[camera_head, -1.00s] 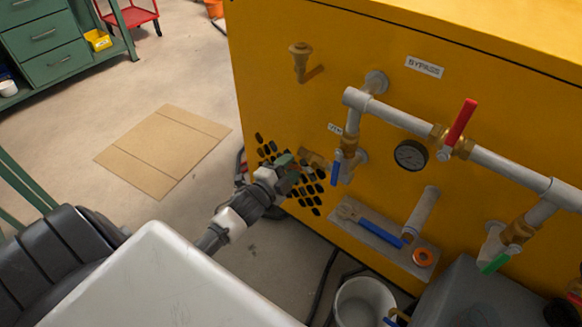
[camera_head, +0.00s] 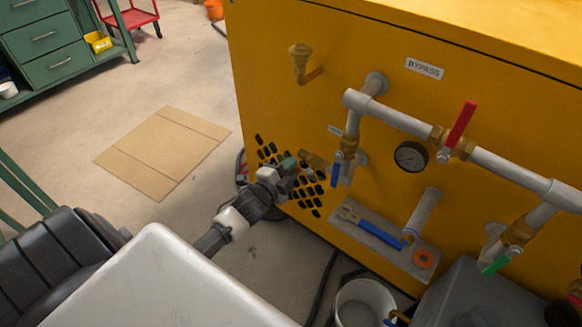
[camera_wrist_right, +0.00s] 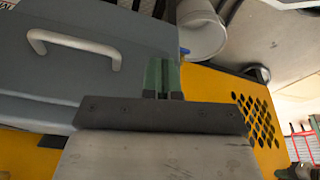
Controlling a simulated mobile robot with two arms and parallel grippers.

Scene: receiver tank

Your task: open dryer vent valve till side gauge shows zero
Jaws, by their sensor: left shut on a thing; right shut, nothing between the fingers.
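The vent pipe has a valve with a blue handle (camera_head: 336,174) hanging down, below a small, partly hidden label (camera_head: 335,129). A brass fitting (camera_head: 313,159) sticks out left of this valve. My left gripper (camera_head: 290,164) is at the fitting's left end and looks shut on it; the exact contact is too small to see. The round gauge (camera_head: 411,156) sits right of the valve on the yellow cabinet; its reading is too small to tell. My right gripper (camera_wrist_right: 161,77) is shut and empty in the right wrist view, in front of a grey box with a handle (camera_wrist_right: 75,48).
The bypass pipe carries a red handle (camera_head: 462,125) standing up. A green handle (camera_head: 495,264) is lower right. A bucket (camera_head: 363,303) stands below. Cardboard (camera_head: 165,150) lies on the floor.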

